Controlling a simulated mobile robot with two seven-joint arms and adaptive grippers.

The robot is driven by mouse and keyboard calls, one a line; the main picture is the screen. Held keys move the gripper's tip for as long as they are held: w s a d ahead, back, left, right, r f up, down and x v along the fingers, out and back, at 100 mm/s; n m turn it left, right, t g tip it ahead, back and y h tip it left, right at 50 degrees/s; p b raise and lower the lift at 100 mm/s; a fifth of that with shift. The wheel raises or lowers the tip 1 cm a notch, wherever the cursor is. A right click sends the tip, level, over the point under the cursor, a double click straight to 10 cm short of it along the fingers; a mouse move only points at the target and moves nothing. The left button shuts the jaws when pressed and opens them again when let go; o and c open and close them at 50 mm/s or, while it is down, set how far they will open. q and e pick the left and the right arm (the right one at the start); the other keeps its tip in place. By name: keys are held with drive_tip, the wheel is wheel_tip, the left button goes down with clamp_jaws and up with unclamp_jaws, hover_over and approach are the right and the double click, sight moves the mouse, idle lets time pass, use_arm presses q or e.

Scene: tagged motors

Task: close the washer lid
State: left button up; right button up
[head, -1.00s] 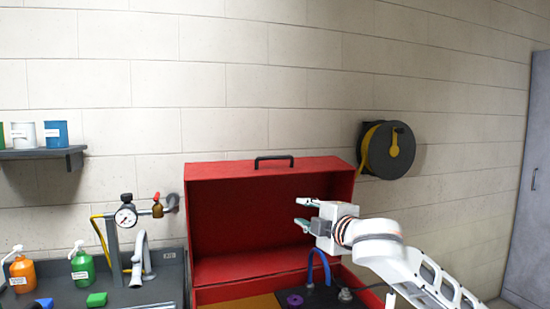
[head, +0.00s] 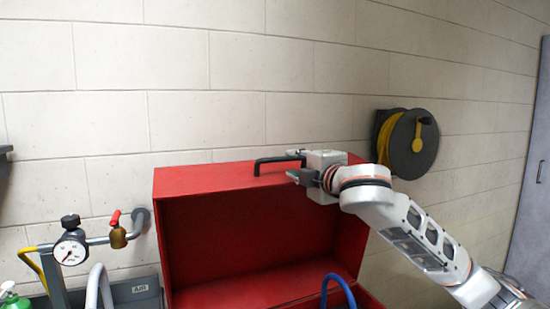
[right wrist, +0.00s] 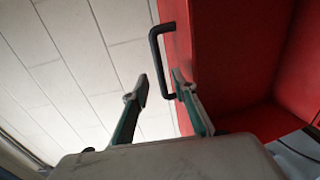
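The red washer lid (head: 205,181) stands raised and open over the red washer, with its dark inside facing me. A black handle (head: 257,164) is on the lid's top edge; it also shows in the right wrist view (right wrist: 154,48). My right gripper (head: 294,165) is open at the right end of the handle. In the right wrist view its two fingers (right wrist: 157,90) are spread, with the handle's near end between or just beyond the tips; I cannot tell whether they touch. My left gripper is not in view.
A blue hose (head: 340,287) rises inside the washer. A pressure gauge (head: 70,250) and pipe with a red-handled valve (head: 118,234) stand left of the lid. A hose reel (head: 412,143) hangs on the wall behind my right arm.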

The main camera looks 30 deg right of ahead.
sight(284, 160)
drive_tip(key=shift+w+d+f+p, duration=0.1)
drive_tip(key=shift+w+p, duration=0.15)
drive_tip(key=shift+w, duration=1.6)
drive_tip(key=shift+w+d+p, duration=0.1)
drive_tip(key=shift+w+p, duration=0.15)
drive_tip(key=shift+w, duration=1.6)
clamp_jaws()
